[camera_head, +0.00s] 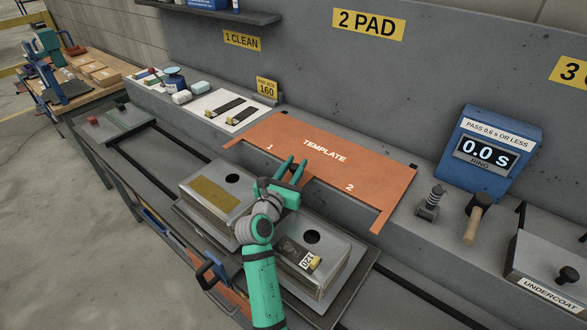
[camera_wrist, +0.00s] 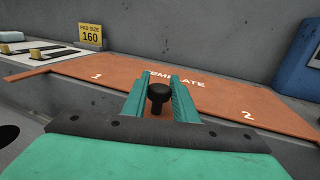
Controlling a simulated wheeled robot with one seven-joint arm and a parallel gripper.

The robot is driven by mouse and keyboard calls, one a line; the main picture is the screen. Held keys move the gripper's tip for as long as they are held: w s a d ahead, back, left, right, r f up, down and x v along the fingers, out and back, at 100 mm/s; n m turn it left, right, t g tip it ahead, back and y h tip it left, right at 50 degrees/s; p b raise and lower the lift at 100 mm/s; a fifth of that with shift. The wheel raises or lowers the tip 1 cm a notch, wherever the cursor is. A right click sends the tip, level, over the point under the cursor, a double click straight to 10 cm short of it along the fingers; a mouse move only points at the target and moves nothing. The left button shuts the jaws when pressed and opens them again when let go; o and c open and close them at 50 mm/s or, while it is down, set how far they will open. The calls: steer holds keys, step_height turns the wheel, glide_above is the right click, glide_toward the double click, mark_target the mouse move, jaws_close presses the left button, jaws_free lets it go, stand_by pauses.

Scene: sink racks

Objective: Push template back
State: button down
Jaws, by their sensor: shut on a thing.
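The orange template (camera_head: 375,182) lies flat on the ledge behind the sinks, marked TEMPLATE with a 1 and a 2. It also spans the wrist view (camera_wrist: 220,98). My gripper (camera_head: 296,170) is at the template's front edge, near its middle. In the wrist view my gripper (camera_wrist: 158,88) has its two teal fingers either side of a black knob (camera_wrist: 158,91) and is shut on it. The fingers hide the knob in the head view. Two steel sinks, the left sink (camera_head: 231,181) and the right sink (camera_head: 335,254), lie in front of the template.
A blue timer (camera_head: 494,150) reading 0.0 s stands right of the template. A spring tool (camera_head: 432,202) and a wooden-handled tool (camera_head: 477,218) are nearby. A white sheet with dark strips (camera_head: 214,102) lies to the left. The grey wall (camera_head: 290,75) rises behind the template.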

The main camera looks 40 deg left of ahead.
steer(key=c, duration=1.4)
jaws_free()
steer(key=shift+c, duration=0.2)
steer(key=shift+s, duration=0.1)
steer(key=v, duration=1)
steer(key=shift+s, duration=0.3)
